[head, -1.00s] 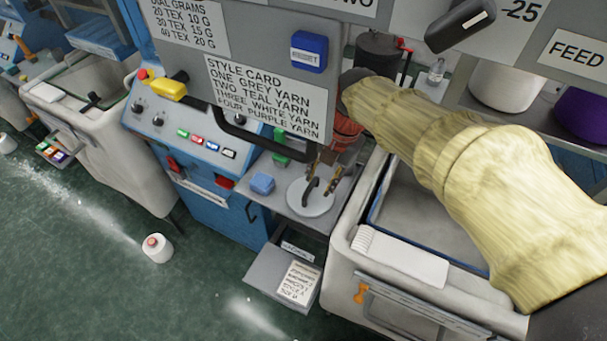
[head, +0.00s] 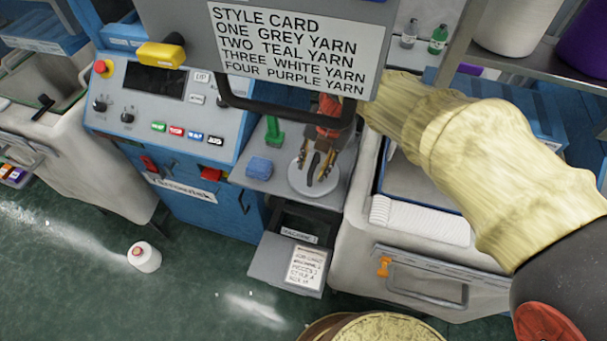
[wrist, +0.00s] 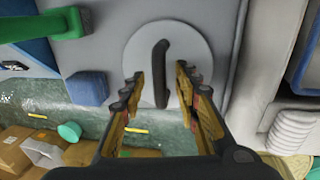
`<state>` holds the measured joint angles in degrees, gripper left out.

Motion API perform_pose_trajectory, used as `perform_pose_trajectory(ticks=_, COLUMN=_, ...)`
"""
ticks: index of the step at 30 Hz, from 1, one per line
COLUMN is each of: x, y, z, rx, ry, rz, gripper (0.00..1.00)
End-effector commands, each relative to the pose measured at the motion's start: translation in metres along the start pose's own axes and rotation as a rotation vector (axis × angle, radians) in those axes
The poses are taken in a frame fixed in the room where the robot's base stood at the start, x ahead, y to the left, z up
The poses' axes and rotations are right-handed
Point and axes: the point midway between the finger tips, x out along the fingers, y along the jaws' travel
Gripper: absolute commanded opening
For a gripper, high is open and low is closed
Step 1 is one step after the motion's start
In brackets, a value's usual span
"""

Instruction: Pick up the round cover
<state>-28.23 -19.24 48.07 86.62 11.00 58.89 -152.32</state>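The round cover (head: 297,178) is a flat pale grey disc with a dark upright bar handle. It lies on the grey shelf beside the blue control panel. It also shows at the top middle of the wrist view (wrist: 193,48), with its handle (wrist: 161,70) clear. My gripper (head: 316,172) is over the disc, fingers pointing down. In the wrist view my gripper (wrist: 160,80) is open, with one finger on each side of the handle and visible gaps. Whether the fingertips reach down to handle height is hard to tell.
A blue block (head: 259,167) and a green part (head: 273,132) stand on the shelf left of the cover. A hanging style card (head: 290,45) and a black bar (head: 285,115) are close above. An open drawer (head: 288,268) juts out below. A white bin (head: 350,240) stands right.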

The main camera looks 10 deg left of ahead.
Motion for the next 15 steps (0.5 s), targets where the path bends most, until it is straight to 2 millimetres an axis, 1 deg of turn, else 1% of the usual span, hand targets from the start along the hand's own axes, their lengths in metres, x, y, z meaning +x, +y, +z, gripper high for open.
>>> perform_pose_trajectory(ticks=8, x=0.0012, y=-0.0017, z=0.0003, rx=-0.002, ry=0.000, rz=0.001, gripper=0.32)
perform_pose_trajectory(ticks=15, x=0.0013, y=-0.0016, z=0.0003, rx=-0.002, ry=0.000, rz=0.001, gripper=0.19)
